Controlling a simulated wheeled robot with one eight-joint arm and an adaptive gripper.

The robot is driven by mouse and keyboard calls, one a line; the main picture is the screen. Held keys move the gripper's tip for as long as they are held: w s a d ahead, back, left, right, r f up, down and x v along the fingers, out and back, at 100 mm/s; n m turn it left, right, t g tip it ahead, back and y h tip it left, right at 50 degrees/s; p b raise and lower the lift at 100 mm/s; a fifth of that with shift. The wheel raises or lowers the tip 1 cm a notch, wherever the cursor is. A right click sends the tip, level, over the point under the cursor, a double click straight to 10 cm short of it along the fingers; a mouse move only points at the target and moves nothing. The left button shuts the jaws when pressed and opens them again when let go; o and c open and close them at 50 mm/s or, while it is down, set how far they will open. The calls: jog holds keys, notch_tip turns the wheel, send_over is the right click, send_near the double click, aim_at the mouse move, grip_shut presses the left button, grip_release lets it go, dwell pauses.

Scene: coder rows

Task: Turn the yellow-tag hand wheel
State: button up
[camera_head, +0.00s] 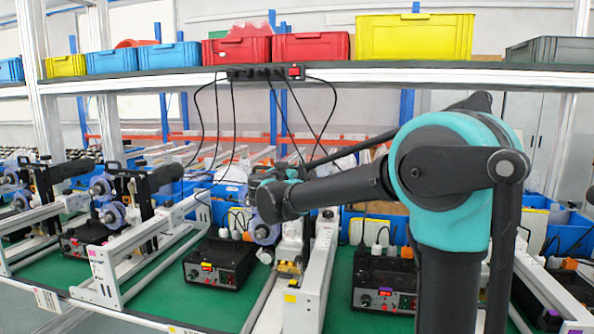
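A yellow tag (290,298) is on the end of a white machine rail (311,290) at the lower middle. Blue-violet round wheels (263,233) show on the machine just left of that rail; part of this machine is hidden behind my arm. I cannot tell which round part is the hand wheel of the yellow tag. My dark and teal arm reaches left across the picture, its far joints in front of this machine. My gripper's fingers do not show, so contact with a wheel cannot be seen.
Similar machines stand left (120,200). Black control boxes (220,264) sit on the green bench (195,306); another (384,280) stands right of the tagged rail. A shelf (180,83) with bins crosses above, and black cables (233,120) hang from it.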

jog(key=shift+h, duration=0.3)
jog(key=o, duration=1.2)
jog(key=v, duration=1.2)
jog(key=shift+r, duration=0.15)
